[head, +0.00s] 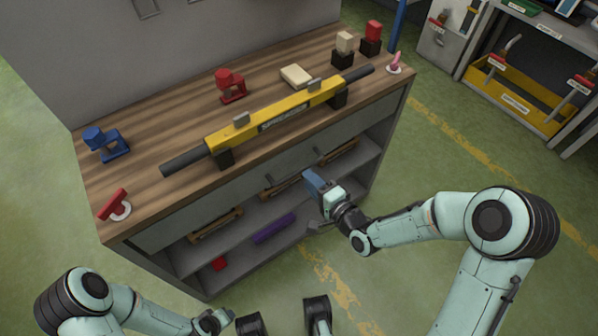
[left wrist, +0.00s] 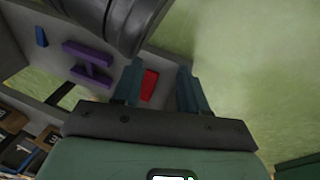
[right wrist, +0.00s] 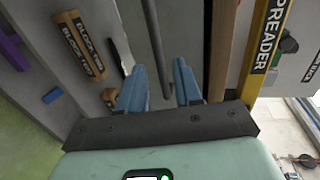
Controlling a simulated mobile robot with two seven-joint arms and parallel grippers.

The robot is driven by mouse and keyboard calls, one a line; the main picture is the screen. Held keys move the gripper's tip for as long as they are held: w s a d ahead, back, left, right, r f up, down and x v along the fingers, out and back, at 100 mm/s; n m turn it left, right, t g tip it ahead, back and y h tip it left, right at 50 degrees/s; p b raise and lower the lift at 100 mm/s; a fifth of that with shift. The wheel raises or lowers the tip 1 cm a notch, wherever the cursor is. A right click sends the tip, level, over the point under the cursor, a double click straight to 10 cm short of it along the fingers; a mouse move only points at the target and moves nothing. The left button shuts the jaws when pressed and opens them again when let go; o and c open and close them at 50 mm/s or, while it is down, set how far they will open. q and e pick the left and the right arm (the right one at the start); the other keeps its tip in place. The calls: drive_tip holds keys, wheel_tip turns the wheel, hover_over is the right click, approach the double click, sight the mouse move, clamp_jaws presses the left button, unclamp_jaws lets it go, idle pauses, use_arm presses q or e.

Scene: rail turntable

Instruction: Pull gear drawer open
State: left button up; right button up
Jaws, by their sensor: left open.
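The gear drawer front appears to be the grey panel (head: 180,229) under the wooden worktop, and it looks flush with the bench. No drawer label is readable. My right gripper (head: 312,184) is in front of this panel and hides part of it. In the right wrist view its blue fingers (right wrist: 160,88) are apart. A dark bar (right wrist: 158,50), apparently the drawer handle, runs lengthwise between the fingertips with gaps at both sides. I cannot tell whether it touches a finger. My left gripper (left wrist: 160,88) is open and empty, low in front of the bench.
The worktop (head: 160,135) carries a yellow spreader beam (head: 280,120) and red and blue fixtures. Green floor is free at the right.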

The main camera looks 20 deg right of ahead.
sight(300, 170)
use_arm(q)
drive_tip(key=shift+g, duration=0.6)
drive_tip(key=s+f, duration=0.1)
drive_tip(key=s+f+b, duration=0.1)
drive_tip(key=s, duration=0.1)
drive_tip(key=shift+s+a+f, duration=0.1)
drive_tip(key=shift+a+f, duration=0.1)
drive_tip(key=shift+f, duration=0.2)
use_arm(e)
drive_tip(key=x, duration=0.6)
clamp_jaws()
